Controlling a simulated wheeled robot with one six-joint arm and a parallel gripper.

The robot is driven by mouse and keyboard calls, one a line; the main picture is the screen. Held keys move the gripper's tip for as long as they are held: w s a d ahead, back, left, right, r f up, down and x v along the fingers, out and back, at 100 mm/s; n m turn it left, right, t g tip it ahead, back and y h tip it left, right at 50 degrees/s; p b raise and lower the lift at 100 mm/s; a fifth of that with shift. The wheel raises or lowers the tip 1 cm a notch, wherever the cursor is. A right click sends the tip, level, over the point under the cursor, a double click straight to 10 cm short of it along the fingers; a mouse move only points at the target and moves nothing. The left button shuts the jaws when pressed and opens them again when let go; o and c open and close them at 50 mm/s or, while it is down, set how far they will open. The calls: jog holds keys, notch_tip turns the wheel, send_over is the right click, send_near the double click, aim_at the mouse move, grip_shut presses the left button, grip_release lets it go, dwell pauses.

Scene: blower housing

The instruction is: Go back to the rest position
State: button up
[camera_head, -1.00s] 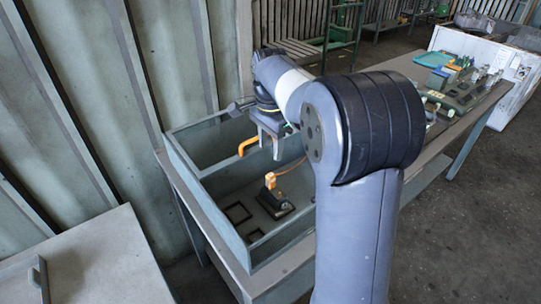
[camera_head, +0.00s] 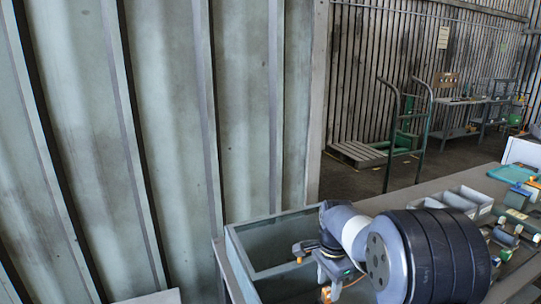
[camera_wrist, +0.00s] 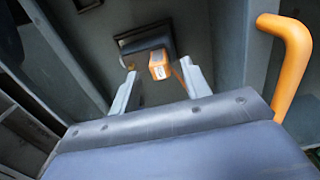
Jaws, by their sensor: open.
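My gripper (camera_head: 328,268) hangs inside or just above a grey open-topped box in the head view. In the wrist view my gripper (camera_wrist: 158,68) is open, with its two pale fingers apart and nothing clamped. An orange block (camera_wrist: 160,65) on a dark part shows between and beyond the fingertips. The orange block (camera_head: 326,294) also shows at the bottom of the head view, below the gripper. A bent orange handle (camera_wrist: 290,60) stands out at the right of the wrist view.
The grey box (camera_head: 268,219) sits at the bench's left end, close to the corrugated wall (camera_head: 165,120). Grey bins (camera_head: 468,200) and several small parts lie farther right on the bench (camera_head: 400,196). A trolley (camera_head: 410,125) stands behind.

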jog(key=shift+f, duration=0.95)
jog(key=shift+r, duration=0.4)
jog(key=shift+f, duration=0.1)
